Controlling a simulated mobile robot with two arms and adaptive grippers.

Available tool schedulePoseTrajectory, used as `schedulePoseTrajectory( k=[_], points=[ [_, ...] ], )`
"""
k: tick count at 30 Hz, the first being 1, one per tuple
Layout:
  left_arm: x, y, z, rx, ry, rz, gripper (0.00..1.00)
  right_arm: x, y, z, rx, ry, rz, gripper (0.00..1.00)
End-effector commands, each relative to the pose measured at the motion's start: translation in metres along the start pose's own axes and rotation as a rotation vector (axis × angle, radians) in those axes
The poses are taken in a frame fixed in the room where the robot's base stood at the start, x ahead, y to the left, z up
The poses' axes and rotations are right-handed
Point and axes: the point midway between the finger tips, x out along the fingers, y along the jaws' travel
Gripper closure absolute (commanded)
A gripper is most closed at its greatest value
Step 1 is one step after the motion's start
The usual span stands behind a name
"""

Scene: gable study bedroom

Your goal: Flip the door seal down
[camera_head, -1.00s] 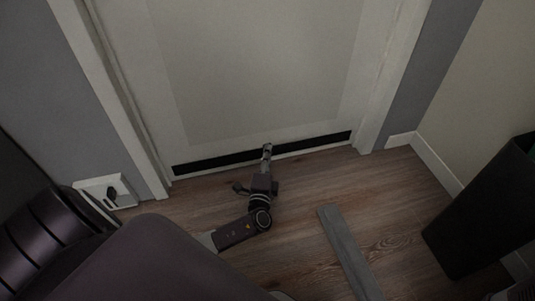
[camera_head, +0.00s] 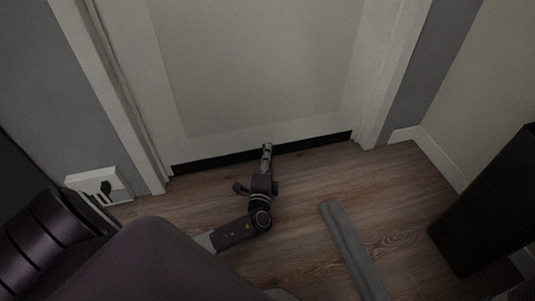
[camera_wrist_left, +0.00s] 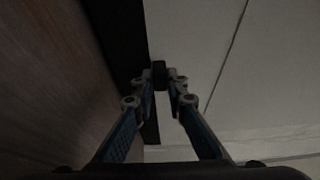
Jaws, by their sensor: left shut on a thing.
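The door seal (camera_head: 310,143) is a black strip along the bottom of the white door (camera_head: 268,70), down at the floor. My left gripper (camera_head: 267,146) reaches the strip near its middle. In the left wrist view the fingers of my left gripper (camera_wrist_left: 163,90) are closed together on a small dark piece (camera_wrist_left: 165,72) at the strip. The strip also shows there as a dark band (camera_wrist_left: 118,40) beside the pale door. The gripper hides a short stretch of the seal. My right gripper is not in view.
A grey bar (camera_head: 352,250) lies on the wooden floor right of my arm. A black bin (camera_head: 490,205) stands at the right wall. A white wall box (camera_head: 98,186) with a dark plug is left of the door frame.

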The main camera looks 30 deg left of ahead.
Motion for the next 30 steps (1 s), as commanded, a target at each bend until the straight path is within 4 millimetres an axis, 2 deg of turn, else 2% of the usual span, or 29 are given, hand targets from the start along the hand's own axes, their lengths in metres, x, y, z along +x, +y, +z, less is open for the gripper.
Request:
schedulePoseTrajectory(
  k=[1,5,15,24,30],
  points=[
    [-0.002,0.006,-0.001,0.000,0.004,0.013,0.84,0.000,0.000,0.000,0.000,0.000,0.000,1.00],
    [-0.002,0.006,-0.001,0.000,0.004,0.012,0.70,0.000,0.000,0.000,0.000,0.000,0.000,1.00],
    [-0.005,0.004,0.000,0.001,0.003,0.008,0.70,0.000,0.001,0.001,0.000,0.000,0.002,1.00],
    [-0.052,0.005,-0.001,0.000,0.004,0.012,0.70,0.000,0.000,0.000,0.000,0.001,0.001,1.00],
    [-0.074,0.004,-0.001,0.000,0.005,0.010,0.70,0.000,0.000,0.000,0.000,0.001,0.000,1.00]
  ],
)
